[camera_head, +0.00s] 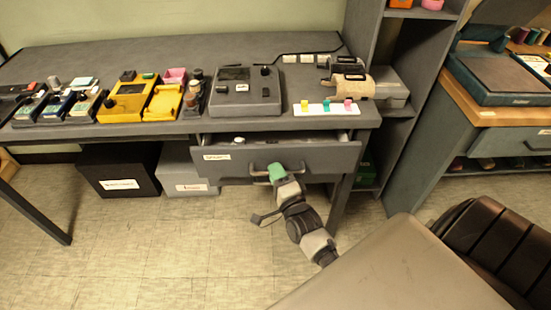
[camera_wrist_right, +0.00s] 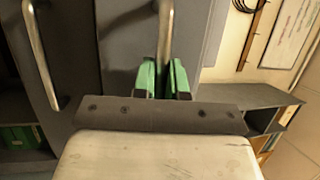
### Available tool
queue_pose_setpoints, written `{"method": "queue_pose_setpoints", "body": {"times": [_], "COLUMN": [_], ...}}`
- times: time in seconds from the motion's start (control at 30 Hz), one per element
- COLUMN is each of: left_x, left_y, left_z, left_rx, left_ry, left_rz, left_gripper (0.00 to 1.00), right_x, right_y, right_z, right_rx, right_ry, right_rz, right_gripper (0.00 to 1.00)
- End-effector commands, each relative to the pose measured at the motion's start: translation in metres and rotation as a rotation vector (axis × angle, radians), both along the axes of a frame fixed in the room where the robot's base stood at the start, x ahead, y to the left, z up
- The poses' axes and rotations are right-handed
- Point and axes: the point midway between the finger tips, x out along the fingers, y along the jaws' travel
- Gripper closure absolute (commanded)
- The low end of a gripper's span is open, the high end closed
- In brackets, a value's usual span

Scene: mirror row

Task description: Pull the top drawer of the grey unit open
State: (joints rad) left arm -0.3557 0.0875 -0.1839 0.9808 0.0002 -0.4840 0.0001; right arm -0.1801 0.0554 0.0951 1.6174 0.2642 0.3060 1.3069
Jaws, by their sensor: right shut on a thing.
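The grey unit (camera_head: 345,120) is a grey desk with a drawer under the right part of its top. The top drawer (camera_head: 325,160) stands partly open, with a strip of its inside showing below the desk edge. Its bar handle (camera_head: 259,181) is on the drawer front, and it also shows in the right wrist view (camera_wrist_right: 166,30). My right gripper (camera_head: 276,172) is shut on this handle, its green fingers (camera_wrist_right: 164,80) on either side of the bar. A second handle (camera_wrist_right: 42,55) shows to the left in the wrist view. My left gripper is not in view.
A black box (camera_head: 118,180) and a grey box (camera_head: 185,182) stand under the desk. Instruments, a yellow device (camera_head: 125,105) and a grey device (camera_head: 245,92), crowd the desktop. Shelving (camera_head: 410,120) stands close on the right. Floor (camera_head: 150,240) in front is clear.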

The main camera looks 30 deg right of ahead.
Motion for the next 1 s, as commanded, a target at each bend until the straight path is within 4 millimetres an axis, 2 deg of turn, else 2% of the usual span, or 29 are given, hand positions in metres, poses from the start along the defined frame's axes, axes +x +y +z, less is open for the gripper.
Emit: {"method": "queue_pose_setpoints", "body": {"times": [0.1, 0.3, 0.7, 1.0], "left_x": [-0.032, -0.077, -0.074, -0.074], "left_y": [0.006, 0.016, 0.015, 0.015], "left_z": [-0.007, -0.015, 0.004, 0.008], "left_rx": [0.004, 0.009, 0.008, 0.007], "left_ry": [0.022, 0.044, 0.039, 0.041], "left_rz": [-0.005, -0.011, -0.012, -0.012], "left_gripper": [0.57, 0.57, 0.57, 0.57], "right_x": [-0.023, -0.058, -0.124, -0.146], "right_y": [0.014, 0.036, 0.076, 0.089], "right_z": [0.002, 0.002, 0.001, 0.0], "right_rx": [0.002, 0.003, 0.001, -0.001], "right_ry": [0.008, 0.006, 0.005, 0.002], "right_rz": [0.002, 0.001, 0.001, 0.001], "right_gripper": [1.0, 1.0, 1.0, 1.0]}}
